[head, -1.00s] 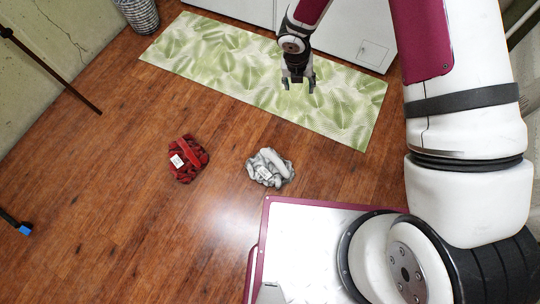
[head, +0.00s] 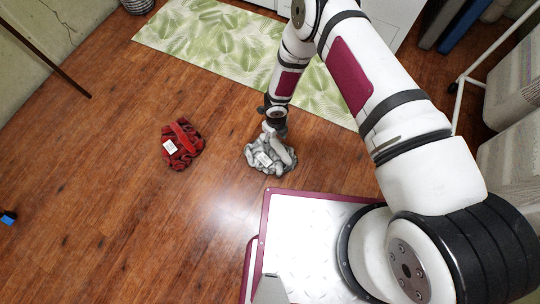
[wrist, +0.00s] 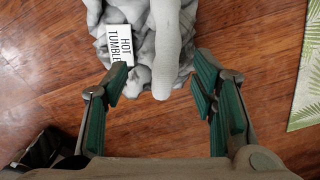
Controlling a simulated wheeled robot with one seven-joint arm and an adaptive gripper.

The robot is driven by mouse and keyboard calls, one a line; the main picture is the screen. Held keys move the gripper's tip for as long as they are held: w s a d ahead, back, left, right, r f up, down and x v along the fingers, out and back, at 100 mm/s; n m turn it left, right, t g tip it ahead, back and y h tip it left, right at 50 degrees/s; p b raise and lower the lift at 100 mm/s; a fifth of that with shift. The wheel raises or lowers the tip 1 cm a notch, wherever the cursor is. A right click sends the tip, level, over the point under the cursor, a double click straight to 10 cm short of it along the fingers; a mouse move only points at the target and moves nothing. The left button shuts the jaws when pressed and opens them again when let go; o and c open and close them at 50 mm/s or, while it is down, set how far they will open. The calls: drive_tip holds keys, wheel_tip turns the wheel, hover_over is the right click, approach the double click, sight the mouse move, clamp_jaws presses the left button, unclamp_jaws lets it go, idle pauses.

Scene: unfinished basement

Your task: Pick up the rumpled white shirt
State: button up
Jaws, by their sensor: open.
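The rumpled white shirt (head: 268,154) lies in a heap on the wooden floor, just beyond the front edge of my base in the head view. In the wrist view the shirt (wrist: 142,50) fills the upper middle, with a white tag reading "HOT TUMBLE". My gripper (wrist: 158,84) is open, its green-padded fingers spread wide on either side of the shirt's near end, with nothing held. In the head view my gripper (head: 274,122) hangs at the shirt's far edge. I cannot tell whether the fingers touch the cloth.
A red rumpled garment (head: 182,146) with a white tag lies left of the shirt. A green leaf-pattern mat (head: 215,45) lies beyond. A dark pole (head: 45,50) and woven basket (head: 138,5) stand at the left. Floor between the garments is clear.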

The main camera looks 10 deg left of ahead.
sight(276, 143)
drive_tip(key=shift+w+d+f+b, duration=0.15)
drive_tip(key=shift+f+b, duration=0.75)
drive_tip(key=shift+f, duration=0.8)
drive_tip(key=shift+w+d+f+b, duration=0.1)
drive_tip(key=shift+f+b, duration=0.75)
drive_tip(key=shift+f, duration=0.8)
clamp_jaws()
